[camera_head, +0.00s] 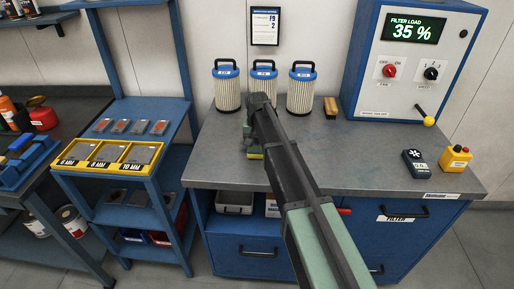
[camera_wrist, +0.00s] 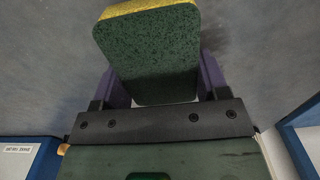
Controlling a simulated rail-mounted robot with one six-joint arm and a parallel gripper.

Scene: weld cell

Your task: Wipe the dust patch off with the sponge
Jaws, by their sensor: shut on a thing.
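A sponge (camera_wrist: 148,55), green with a yellow layer, fills the upper middle of the wrist view. My gripper (camera_wrist: 160,82) is shut on it, with one purple finger on each side. In the camera_head view my gripper (camera_head: 254,143) is over the grey worktop, and a small yellow-green part of the sponge (camera_head: 254,154) shows below it. I cannot tell whether the sponge touches the worktop. A faint dark smudge (camera_wrist: 216,40) lies on the grey surface right of the sponge in the wrist view; it may be the dust patch. My arm hides part of the worktop.
Three filter cartridges (camera_head: 227,88) stand at the back of the worktop (camera_head: 360,150). A wooden brush or block (camera_head: 331,107) is right of them. A control cabinet (camera_head: 412,60) reads 35 %. A handheld meter (camera_head: 415,163) and yellow button box (camera_head: 455,158) sit at right. The middle right is clear.

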